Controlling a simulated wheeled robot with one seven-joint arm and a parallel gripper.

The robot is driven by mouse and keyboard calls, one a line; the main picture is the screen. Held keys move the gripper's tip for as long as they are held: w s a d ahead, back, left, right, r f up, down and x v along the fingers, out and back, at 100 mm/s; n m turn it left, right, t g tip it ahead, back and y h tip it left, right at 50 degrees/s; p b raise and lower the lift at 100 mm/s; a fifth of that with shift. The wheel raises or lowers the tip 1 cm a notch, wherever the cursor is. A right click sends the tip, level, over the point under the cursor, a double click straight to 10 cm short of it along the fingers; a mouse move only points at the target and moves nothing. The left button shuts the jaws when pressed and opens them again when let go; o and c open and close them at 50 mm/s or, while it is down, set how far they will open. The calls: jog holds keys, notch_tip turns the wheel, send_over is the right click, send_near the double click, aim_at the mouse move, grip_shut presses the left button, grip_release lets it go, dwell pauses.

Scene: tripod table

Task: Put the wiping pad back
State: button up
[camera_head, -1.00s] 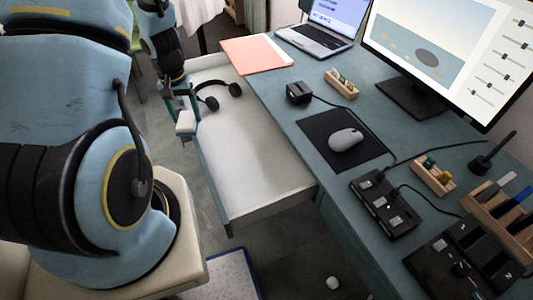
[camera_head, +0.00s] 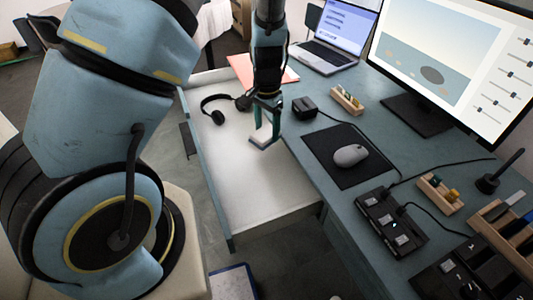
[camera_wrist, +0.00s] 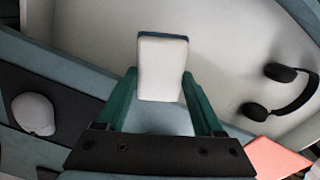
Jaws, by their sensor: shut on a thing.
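The wiping pad (camera_wrist: 161,68) is a small white block with a dark blue backing. My gripper (camera_wrist: 158,92) is shut on it, with a green finger on either side. In the head view the pad (camera_head: 264,137) hangs below my gripper (camera_head: 265,112), over the right side of the open drawer near the desk edge. The drawer (camera_head: 245,185) is pale inside and pulled out from the desk. The pad appears to be above the drawer floor; the exact gap cannot be told.
Black headphones (camera_head: 217,108) lie in the drawer's far part. On the desk are a dark mat (camera_head: 330,145) with a grey mouse (camera_head: 350,155), a black box (camera_head: 304,107), a laptop (camera_head: 335,45) and a monitor (camera_head: 440,60). The drawer's near part is clear.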

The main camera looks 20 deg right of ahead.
notch_tip(320, 180, down, 11)
jog(key=shift+r+p, duration=0.15)
jog(key=shift+p, duration=0.6)
jog(key=o, duration=1.3)
notch_tip(320, 180, up, 12)
jog(key=shift+b, duration=1.1)
jog(key=s+a+r+n, duration=0.1)
jog(key=a+r+n, duration=0.2)
jog(key=a+r, duration=0.2)
jog(key=s+a+r+n+t, duration=0.1)
jog(key=a+r+n, duration=0.3)
jog(key=a, duration=0.8)
jog(key=s+a+r+n, duration=0.2)
jog(key=a+r+n, duration=0.2)
jog(key=a+r, duration=0.3)
jog(key=shift+a+t, duration=0.3)
jog(key=shift+a, duration=0.8)
